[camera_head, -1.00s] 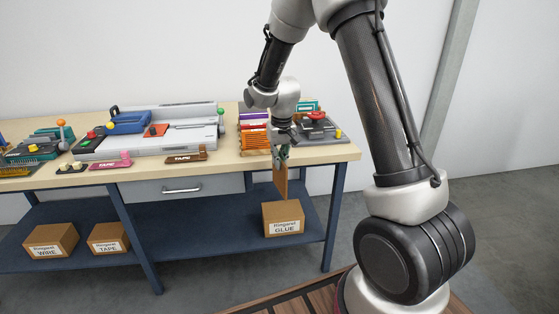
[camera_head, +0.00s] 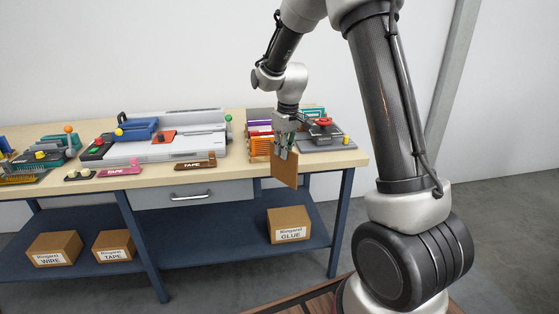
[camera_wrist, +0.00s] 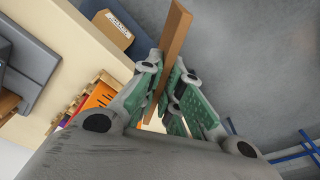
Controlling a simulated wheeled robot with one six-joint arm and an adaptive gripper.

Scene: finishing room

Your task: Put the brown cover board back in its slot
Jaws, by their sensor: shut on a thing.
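The brown cover board (camera_head: 285,170) hangs upright from my gripper (camera_head: 284,148), in front of the bench's front edge. In the wrist view the board (camera_wrist: 175,40) is seen edge-on between the green-padded fingers of my gripper (camera_wrist: 165,95), which are shut on it. The slotted rack (camera_head: 262,148) stands on the bench just behind and left of the board, with orange, white and purple boards in it. The rack also shows in the wrist view (camera_wrist: 80,104), left of the fingers. Which slot is empty cannot be told.
A small grey machine with a red knob (camera_head: 326,130) stands close right of the rack. A GLUE carton (camera_head: 289,224) sits on the lower shelf (camera_head: 215,235).

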